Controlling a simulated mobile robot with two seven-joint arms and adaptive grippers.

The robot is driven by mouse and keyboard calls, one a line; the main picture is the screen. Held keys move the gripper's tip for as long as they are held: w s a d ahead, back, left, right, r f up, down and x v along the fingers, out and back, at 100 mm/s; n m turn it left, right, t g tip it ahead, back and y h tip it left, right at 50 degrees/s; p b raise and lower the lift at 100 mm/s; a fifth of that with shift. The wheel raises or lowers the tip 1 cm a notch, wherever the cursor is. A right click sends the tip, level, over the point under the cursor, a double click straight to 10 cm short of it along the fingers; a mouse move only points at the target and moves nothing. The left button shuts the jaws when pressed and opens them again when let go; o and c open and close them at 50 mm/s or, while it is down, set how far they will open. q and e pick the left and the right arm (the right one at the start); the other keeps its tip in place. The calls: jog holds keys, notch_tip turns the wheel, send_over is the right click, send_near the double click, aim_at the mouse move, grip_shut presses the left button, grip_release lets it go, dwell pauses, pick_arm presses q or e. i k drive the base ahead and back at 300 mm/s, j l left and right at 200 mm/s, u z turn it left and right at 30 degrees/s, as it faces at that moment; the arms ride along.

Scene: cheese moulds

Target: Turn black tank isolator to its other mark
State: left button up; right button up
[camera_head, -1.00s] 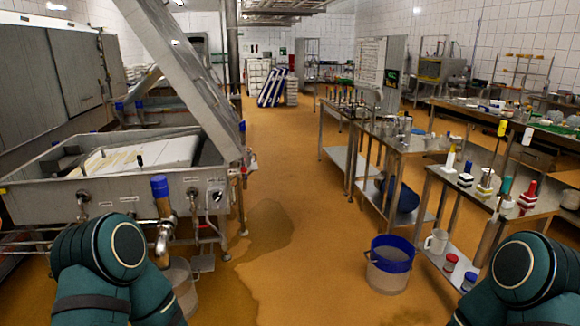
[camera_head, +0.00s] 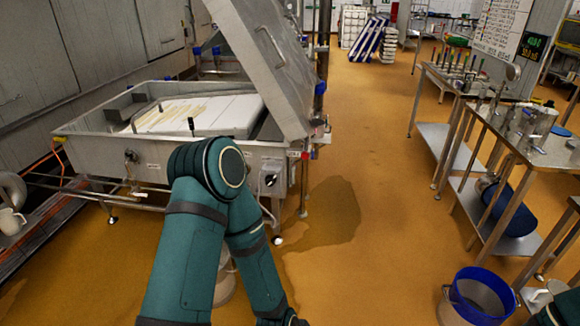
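The black tank isolator (camera_head: 270,180) is a small dark knob on a pale plate. It sits on the front of the steel tank (camera_head: 110,152), near the tank's right corner. It is too small here to read which mark it points to. My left arm bends in front of the tank just left of the isolator, and its forearm runs down out of the picture. The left gripper is below the frame. Only a bit of my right arm shows at the lower right corner, and its gripper is out of view.
The tank's lid stands raised and tilted above it. A blue-rimmed bucket (camera_head: 479,298) is on the floor at the lower right, by steel tables (camera_head: 515,135). A pale bucket (camera_head: 224,285) is partly behind my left arm. The floor in the middle is clear, with a wet patch (camera_head: 325,225).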

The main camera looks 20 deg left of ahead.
aim_at(271, 179)
jog(key=i+u, duration=0.1)
jog(key=i, duration=0.65)
jog(key=i+l, duration=0.15)
jog(key=i, duration=0.55)
jog(key=i+l+u, duration=0.1)
jog(key=i+u, duration=0.3)
jog(key=i+l+u, duration=0.8)
jog(key=i, duration=0.15)
jog(key=j, duration=0.1)
